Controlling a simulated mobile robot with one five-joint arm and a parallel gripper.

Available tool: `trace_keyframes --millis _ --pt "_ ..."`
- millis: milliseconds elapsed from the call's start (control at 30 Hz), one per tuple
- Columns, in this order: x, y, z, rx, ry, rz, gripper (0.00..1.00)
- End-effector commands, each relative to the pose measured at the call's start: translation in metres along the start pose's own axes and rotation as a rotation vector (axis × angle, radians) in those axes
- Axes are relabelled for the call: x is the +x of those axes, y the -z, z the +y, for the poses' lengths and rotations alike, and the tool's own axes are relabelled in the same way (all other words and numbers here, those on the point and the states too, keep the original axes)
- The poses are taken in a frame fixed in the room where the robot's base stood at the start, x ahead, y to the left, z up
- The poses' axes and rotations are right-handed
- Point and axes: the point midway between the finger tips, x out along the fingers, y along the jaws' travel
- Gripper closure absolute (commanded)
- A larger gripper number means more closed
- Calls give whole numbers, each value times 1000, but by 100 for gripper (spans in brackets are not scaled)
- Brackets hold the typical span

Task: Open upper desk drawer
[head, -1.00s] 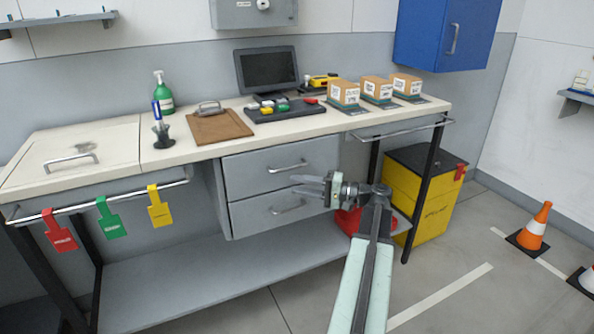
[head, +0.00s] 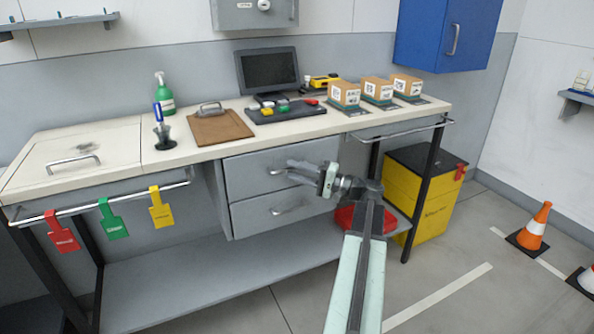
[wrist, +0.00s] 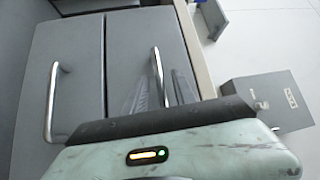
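The upper desk drawer (head: 245,175) is grey and shut, under the right part of the bench top. Its bar handle (wrist: 157,72) shows in the wrist view; in the head view my gripper hides part of it. The lower drawer (head: 252,214) is also shut, with its own handle (wrist: 57,100) at the left of the wrist view. My gripper (head: 292,170) is in front of the upper drawer at handle height. In the wrist view its fingers (wrist: 161,90) are apart, with the upper handle between them. I cannot tell whether they touch it.
The bench top (head: 190,150) overhangs the drawers. It carries a clipboard (head: 218,126), a monitor (head: 267,70) and cardboard boxes (head: 344,94). A red object (head: 345,218) lies on the lower shelf, and a yellow bin (head: 425,205) stands to the right. Floor in front is free.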

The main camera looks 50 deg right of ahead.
Motion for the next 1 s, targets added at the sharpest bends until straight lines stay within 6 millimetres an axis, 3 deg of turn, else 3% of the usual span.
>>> trace_keyframes --millis 100,200,233,1000 --pt "0 0 0 0 0 0 68" --pt "-1 0 0 0 0 0 95" --pt "-1 0 0 0 0 0 100" --pt "-1 0 0 0 0 1 100"
